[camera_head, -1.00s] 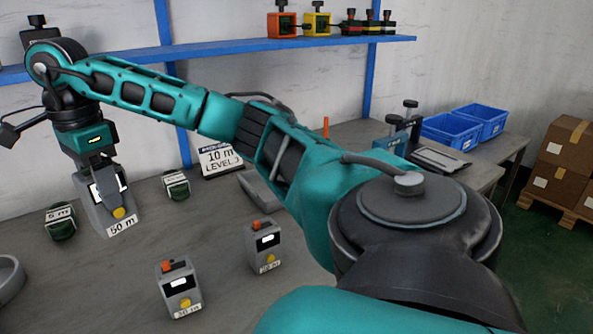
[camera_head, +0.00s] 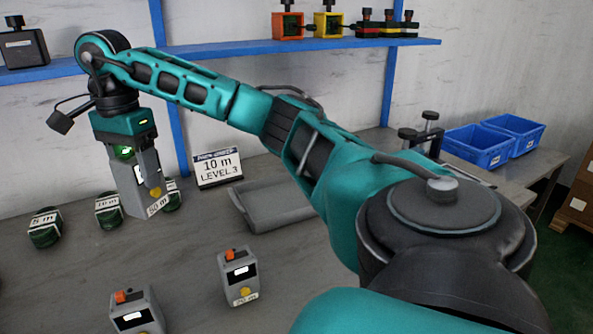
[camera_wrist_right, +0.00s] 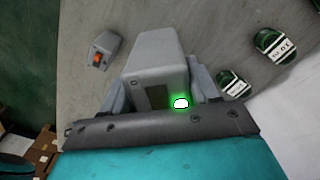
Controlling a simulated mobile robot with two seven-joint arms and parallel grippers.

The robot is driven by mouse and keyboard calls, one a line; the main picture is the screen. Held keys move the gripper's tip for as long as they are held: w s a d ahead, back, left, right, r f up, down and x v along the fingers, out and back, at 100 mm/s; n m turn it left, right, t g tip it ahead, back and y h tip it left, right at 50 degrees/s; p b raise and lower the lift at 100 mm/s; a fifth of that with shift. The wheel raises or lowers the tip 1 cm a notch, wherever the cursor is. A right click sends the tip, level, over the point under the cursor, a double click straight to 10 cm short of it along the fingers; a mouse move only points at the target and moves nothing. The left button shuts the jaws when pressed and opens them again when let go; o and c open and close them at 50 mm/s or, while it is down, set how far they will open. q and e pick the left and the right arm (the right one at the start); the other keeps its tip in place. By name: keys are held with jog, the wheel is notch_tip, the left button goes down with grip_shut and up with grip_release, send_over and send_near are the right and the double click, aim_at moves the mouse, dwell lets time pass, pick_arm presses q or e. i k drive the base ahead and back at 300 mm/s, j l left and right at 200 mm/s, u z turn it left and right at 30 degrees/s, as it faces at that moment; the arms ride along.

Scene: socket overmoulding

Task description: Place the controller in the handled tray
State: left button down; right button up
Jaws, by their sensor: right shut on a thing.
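My right gripper (camera_head: 142,172) is shut on a grey controller (camera_head: 152,188) with a yellow button and a "50 m" label. The right wrist view shows the controller (camera_wrist_right: 155,65) between the two fingers of the right gripper (camera_wrist_right: 157,90). It appears held above the table. The grey tray (camera_head: 268,207) lies on the table to the right of the controller, its right end hidden behind my right arm. Two more controllers with orange tops, one labelled "20 m" (camera_head: 239,278) and one at the bottom edge (camera_head: 135,315), stand nearer. My left gripper is out of view.
Several green-black labelled blocks, including "5 m" (camera_head: 45,228) and "10 m" (camera_head: 108,211), stand beside and behind the held controller. A "10 m LEVEL 3" sign (camera_head: 218,169) stands behind the tray. A blue shelf (camera_head: 230,51) runs above. Blue bins (camera_head: 478,148) are far right.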

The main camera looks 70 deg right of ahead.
aim_at(272, 211)
jog(key=k+l, duration=0.1)
jog(key=l, duration=0.25)
jog(key=k+l, duration=0.1)
jog(key=l, duration=0.25)
jog(key=k+l+u, duration=0.1)
jog(key=l, duration=0.3)
jog(key=k+l, duration=0.15)
jog(key=l, duration=0.2)
